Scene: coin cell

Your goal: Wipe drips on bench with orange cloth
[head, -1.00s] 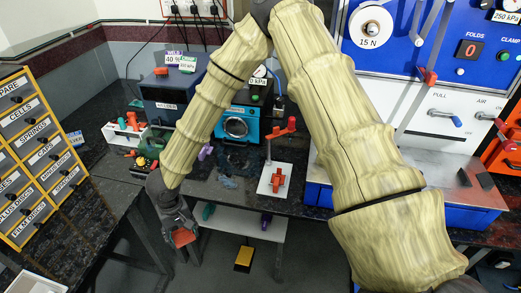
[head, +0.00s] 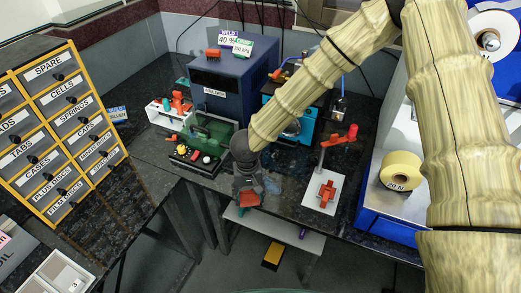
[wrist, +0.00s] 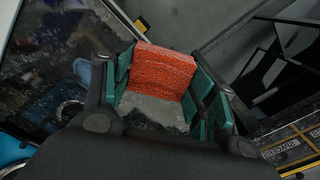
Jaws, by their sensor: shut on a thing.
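My gripper (head: 248,194) is shut on an orange cloth (head: 249,199) near the front edge of the black speckled bench (head: 285,205). In the wrist view my gripper (wrist: 165,85) shows its green-padded fingers on either side of the cloth (wrist: 163,70), which looks like a thick orange block. I cannot tell whether the cloth touches the bench. A dark, bluish, wet-looking patch (head: 292,163) lies on the bench just right of my gripper; my arm and gripper may hide part of it.
A red-handled stand on a white plate (head: 322,194) is right of my gripper. Labelled drawers (head: 60,120) fill the left.

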